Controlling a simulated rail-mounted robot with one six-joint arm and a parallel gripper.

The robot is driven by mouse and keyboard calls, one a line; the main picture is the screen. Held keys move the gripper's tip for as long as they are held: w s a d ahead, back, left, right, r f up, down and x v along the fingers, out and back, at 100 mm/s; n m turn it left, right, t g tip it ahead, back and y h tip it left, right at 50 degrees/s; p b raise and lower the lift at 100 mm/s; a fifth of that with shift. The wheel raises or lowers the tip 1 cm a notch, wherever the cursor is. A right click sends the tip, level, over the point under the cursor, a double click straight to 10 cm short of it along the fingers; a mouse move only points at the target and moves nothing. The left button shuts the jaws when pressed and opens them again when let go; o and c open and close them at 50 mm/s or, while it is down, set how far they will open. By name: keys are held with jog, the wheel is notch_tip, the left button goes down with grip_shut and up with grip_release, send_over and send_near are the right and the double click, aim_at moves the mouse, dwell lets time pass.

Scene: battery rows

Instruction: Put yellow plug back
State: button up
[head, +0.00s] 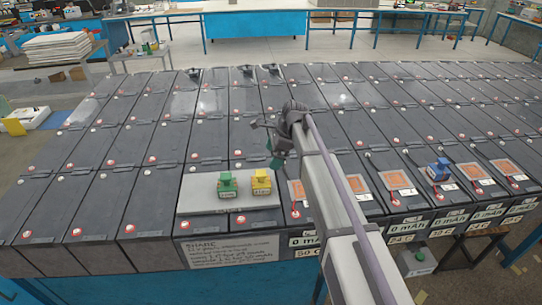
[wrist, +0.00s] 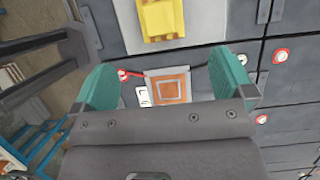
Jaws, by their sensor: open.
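The yellow plug (head: 261,182) stands on the light grey plate (head: 205,205) on the front row of batteries, just right of the green plug (head: 227,184). In the wrist view the yellow plug (wrist: 160,18) is at the top edge, partly cut off, beyond my fingertips. My gripper (head: 275,150) is open and empty, up and behind the plate in the head picture. In the wrist view its two teal fingers (wrist: 168,65) are wide apart. An orange square pad (wrist: 168,87) with a red wire shows between them, with nothing on it.
More orange pads (head: 396,180) lie along the front row at the right, and the blue plug (head: 438,170) stands on one. Rows of dark batteries with red and white terminals fill the bench. A handwritten sign (head: 233,248) hangs below the plate. My arm hides part of the middle.

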jog(key=s+d+n+h, duration=0.1)
jog(key=s+d+n, duration=0.4)
jog(key=s, duration=0.4)
jog(key=s+d+f+n+h, duration=0.1)
jog(key=s+d+n+h, duration=0.1)
jog(key=s+d+n, duration=0.4)
jog(key=s+d+n+h, duration=0.1)
jog(key=s+d+n, duration=0.4)
jog(key=s, duration=0.9)
jog(key=shift+d+f+n+t+h, duration=0.3)
jog(key=shift+d, duration=0.15)
notch_tip(320, 180, down, 9)
jog(key=b, duration=0.9)
